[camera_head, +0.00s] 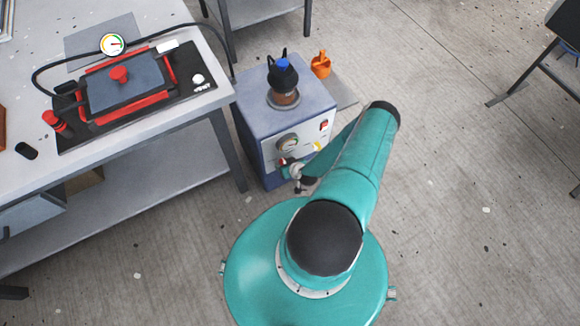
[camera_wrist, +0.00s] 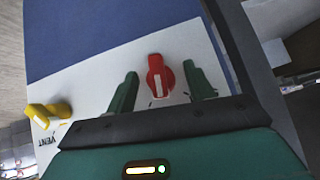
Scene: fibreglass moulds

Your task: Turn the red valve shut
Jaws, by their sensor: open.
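The red valve (camera_wrist: 160,77) has a white stripe on its handle and sits on the white front panel (camera_wrist: 95,80) of a blue cabinet. In the wrist view it lies between the two green fingers of my gripper (camera_wrist: 160,70). The fingers are apart, with a visible gap on each side of the handle. In the head view my gripper (camera_head: 294,170) is at the lower front of the cabinet (camera_head: 247,125), and my arm covers part of that area. A small red part at the gripper there may be the valve.
A yellow valve (camera_wrist: 50,112) by the word VENT is on the same panel. A gauge (camera_head: 288,141) and a red switch (camera_head: 324,125) are there too.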

